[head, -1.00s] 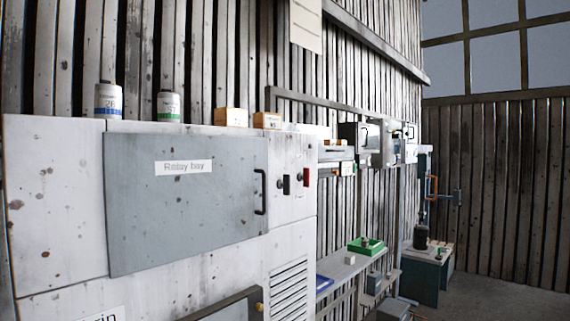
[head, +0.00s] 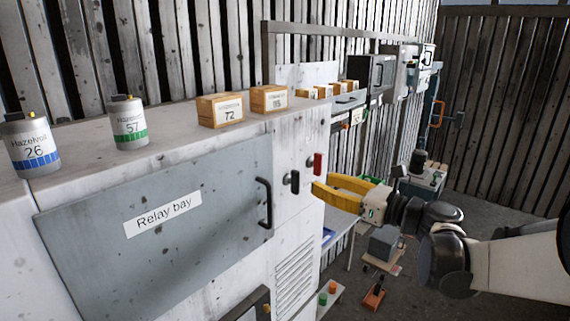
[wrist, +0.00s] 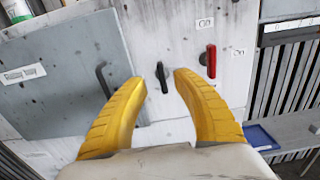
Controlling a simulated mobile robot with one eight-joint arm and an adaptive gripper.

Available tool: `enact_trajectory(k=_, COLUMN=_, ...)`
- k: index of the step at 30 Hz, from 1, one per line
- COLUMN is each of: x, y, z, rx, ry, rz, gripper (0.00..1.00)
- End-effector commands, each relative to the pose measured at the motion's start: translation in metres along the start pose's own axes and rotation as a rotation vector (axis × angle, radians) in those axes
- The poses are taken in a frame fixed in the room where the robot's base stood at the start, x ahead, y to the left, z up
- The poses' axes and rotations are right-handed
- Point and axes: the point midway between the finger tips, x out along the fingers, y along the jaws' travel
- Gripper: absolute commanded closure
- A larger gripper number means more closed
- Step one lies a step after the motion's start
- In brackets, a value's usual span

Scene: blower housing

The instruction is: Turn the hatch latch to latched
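The grey hatch labelled "Relay bay" (head: 190,240) lies against the cabinet front and looks shut; its black bar handle (head: 265,203) is at its right edge. Just right of it is a small black latch (head: 294,182), its grip roughly upright. It also shows in the wrist view (wrist: 162,78), between and beyond my fingertips. A red lever (head: 317,163) stands upright to the right of the latch, also in the wrist view (wrist: 211,61). My gripper (head: 318,187) has yellow fingers, spread open and empty, facing the panel (wrist: 150,78). I see no contact with the latch.
Cans (head: 129,122) and labelled wooden boxes (head: 220,109) stand on the cabinet top. A lower shelf with a blue tray (wrist: 247,138) is right of the cabinet. A lower door with a dark frame (head: 245,305) sits below the hatch.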

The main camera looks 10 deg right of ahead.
Motion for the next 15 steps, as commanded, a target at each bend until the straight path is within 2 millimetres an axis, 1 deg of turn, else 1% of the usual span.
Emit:
enact_trajectory(k=1, x=0.011, y=0.001, z=0.001, rx=-0.001, ry=0.000, rz=0.004, gripper=0.66)
enact_trajectory(k=3, x=0.026, y=0.001, z=0.001, rx=-0.001, ry=0.001, rz=0.004, gripper=0.66)
enact_trajectory(k=9, x=0.064, y=0.002, z=0.001, rx=-0.003, ry=0.002, rz=0.004, gripper=0.66)
enact_trajectory(k=12, x=0.077, y=0.001, z=0.000, rx=-0.003, ry=0.002, rz=0.003, gripper=0.66)
enact_trajectory(k=15, x=0.085, y=0.001, z=0.000, rx=-0.004, ry=0.002, rz=0.001, gripper=0.66)
